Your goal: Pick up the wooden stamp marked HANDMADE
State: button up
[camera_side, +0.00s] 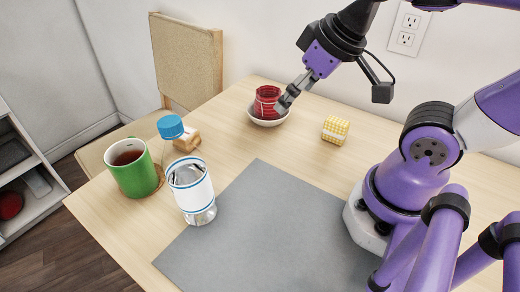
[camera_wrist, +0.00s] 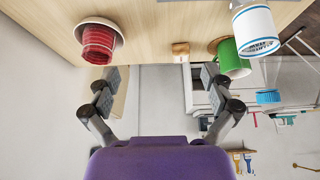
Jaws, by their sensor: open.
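A small light-brown wooden block (camera_side: 187,140), which looks like the stamp, sits on the table's left part, behind the printed white-banded glass and near the blue cap. It also shows in the wrist view (camera_wrist: 180,50), close to the table edge. No HANDMADE marking is readable. My gripper (camera_side: 288,96) is over the back of the table, in front of the red ribbed cup in the side view and well to the right of the block. In the wrist view its two fingers (camera_wrist: 158,80) are spread wide with nothing between them.
The red cup (camera_side: 267,100) stands in a white bowl (camera_side: 268,122). A yellow checked block (camera_side: 335,129) lies right of it. A green mug (camera_side: 137,172), the white-banded glass (camera_side: 193,192) and a blue cap (camera_side: 170,126) crowd the left. A grey mat (camera_side: 262,225) lies bare in front.

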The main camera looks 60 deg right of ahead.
jog(key=n+g, duration=0.1)
send_near(186, 133)
jog(key=x, duration=0.5)
jog(key=shift+s+d, duration=0.1)
jog(key=x, duration=0.6)
jog(key=c, duration=1.2)
